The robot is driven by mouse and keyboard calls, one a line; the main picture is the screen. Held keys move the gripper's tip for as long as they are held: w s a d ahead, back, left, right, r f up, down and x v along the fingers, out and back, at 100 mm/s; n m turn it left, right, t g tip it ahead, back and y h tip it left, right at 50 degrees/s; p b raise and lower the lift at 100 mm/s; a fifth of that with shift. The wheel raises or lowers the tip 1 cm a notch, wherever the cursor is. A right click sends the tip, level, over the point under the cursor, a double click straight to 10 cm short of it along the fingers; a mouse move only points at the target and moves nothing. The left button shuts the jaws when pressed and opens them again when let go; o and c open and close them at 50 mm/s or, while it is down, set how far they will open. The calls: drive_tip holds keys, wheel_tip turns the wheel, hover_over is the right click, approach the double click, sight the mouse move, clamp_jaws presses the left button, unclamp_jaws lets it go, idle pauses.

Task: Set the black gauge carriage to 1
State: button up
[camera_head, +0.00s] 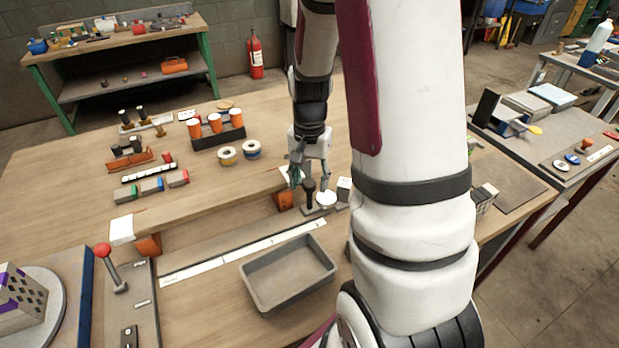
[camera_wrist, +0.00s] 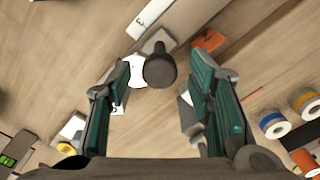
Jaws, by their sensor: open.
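The black gauge carriage, seen as an upright black knob (camera_head: 309,192), stands at the far right end of a long rail with a white scale strip (camera_head: 255,248). My gripper (camera_head: 310,180) is above it, pointing down, with its fingers apart. In the wrist view the round-topped knob (camera_wrist: 160,69) sits between the two open green-padded fingers (camera_wrist: 158,82), apart from both pads. A piece of the scale strip (camera_wrist: 145,18) with a mark like a 3 shows beyond the knob. The mark at 1 cannot be made out.
A grey tray (camera_head: 288,275) lies in front of the rail. A raised wooden board with orange supports (camera_head: 284,199) runs behind it. A red-knobbed lever (camera_head: 103,250) stands at the left. Tape rolls (camera_head: 251,149) and orange cylinders (camera_head: 214,122) stand further back.

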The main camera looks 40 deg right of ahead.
clamp_jaws()
drive_tip(key=shift+a, duration=0.1)
drive_tip(key=w+a+p, duration=0.1)
drive_tip(key=w+a, duration=0.2)
drive_tip(key=a, duration=0.8)
drive_tip(key=w+a+p, duration=0.1)
drive_tip(key=w+a, duration=0.2)
drive_tip(key=a, duration=0.9)
drive_tip(key=shift+w, duration=0.3)
unclamp_jaws()
drive_tip(key=shift+d, duration=0.1)
